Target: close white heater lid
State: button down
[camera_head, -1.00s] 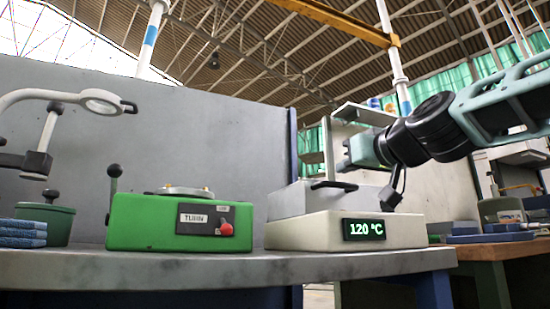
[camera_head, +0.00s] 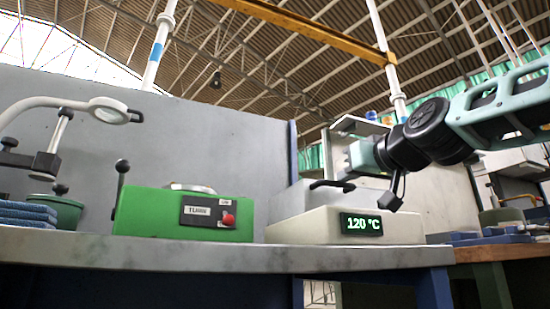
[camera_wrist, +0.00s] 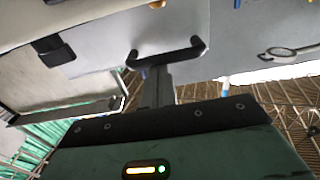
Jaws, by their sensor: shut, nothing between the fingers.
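The white heater (camera_head: 345,226) stands on the bench in the head view, with a green "120 °C" display on its front. Its pale grey lid (camera_head: 290,202) rises behind the body and looks raised. A black handle (camera_head: 332,184) is at the lid's upper edge; it also shows in the wrist view (camera_wrist: 167,52). My gripper (camera_head: 346,168) is just above and to the right of the handle in the head view. Its fingers (camera_wrist: 157,88) are together and empty in the wrist view, close to the handle. Whether they touch it cannot be told.
A green device (camera_head: 165,214) with a red button stands left of the heater on the grey bench (camera_head: 200,250). A magnifier lamp (camera_head: 108,110), a green pot (camera_head: 62,212) and blue cloths (camera_head: 25,214) are further left. A grey partition (camera_head: 230,150) stands behind.

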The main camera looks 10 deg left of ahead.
jog(key=shift+w+a+f, duration=0.1)
jog(key=shift+w+f, duration=0.1)
jog(key=shift+f, duration=0.3)
notch_tip(320, 180, up, 5)
jog(key=p, duration=0.5)
jog(key=f+b+v, duration=0.1)
jog(key=b+v, duration=0.2)
jog(key=v, duration=0.6)
jog(key=shift+s, duration=0.2)
jog(key=shift+f, duration=0.1)
